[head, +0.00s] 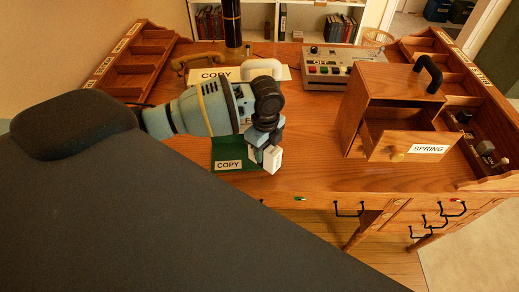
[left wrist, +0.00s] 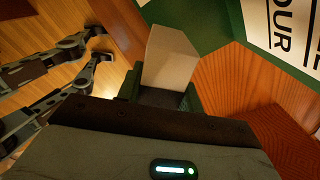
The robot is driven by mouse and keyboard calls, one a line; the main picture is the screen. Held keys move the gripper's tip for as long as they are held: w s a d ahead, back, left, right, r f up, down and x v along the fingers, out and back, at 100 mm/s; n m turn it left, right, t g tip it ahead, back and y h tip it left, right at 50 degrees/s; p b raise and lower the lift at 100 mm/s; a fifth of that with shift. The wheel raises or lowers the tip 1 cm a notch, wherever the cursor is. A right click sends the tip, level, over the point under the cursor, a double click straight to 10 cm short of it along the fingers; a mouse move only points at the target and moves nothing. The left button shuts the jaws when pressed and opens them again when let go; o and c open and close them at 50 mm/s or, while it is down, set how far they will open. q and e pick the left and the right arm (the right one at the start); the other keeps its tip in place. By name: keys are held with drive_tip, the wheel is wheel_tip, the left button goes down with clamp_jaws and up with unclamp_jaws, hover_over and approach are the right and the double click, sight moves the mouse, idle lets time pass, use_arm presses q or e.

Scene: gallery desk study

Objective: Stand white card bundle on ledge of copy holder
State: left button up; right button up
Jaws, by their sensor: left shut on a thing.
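The white card bundle (head: 273,159) is a small pale block, upright and slightly tilted, in the jaws of my left gripper (head: 264,152). In the left wrist view the bundle (left wrist: 168,55) stands out between the dark fingers (left wrist: 160,97). The green copy holder (head: 222,149) with a COPY label is just left of and behind the bundle, partly hidden by my left arm. Its green surface also shows in the left wrist view (left wrist: 214,22) near a page with large letters. I cannot tell whether bundle and ledge touch.
A wooden box with an open SPRING drawer (head: 375,143) stands right of the gripper. A control box with buttons (head: 338,71) and a telephone handset (head: 200,59) are at the back. Wooden racks (head: 130,61) line the sides. The desk in front of the gripper is clear.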

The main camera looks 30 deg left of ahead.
use_arm(q)
drive_tip(key=shift+w+a, duration=0.3)
drive_tip(key=shift+a, duration=0.2)
drive_tip(key=shift+w+a, duration=0.25)
drive_tip(key=shift+a, duration=0.2)
drive_tip(key=shift+w+a+f, duration=0.1)
drive_tip(key=shift+a+f, duration=0.1)
drive_tip(key=shift+f, duration=0.75)
drive_tip(key=shift+w+a+f, duration=0.1)
drive_tip(key=shift+a+f, duration=0.1)
drive_tip(key=shift+f, duration=0.7)
drive_tip(key=shift+f, duration=0.25)
drive_tip(key=o, duration=1.1)
drive_tip(key=shift+c, duration=0.2)
drive_tip(key=shift+r, duration=0.15)
wheel_tip(320, 180, up, 12)
drive_tip(key=shift+r+p, duration=0.1)
drive_tip(key=shift+p, duration=0.25)
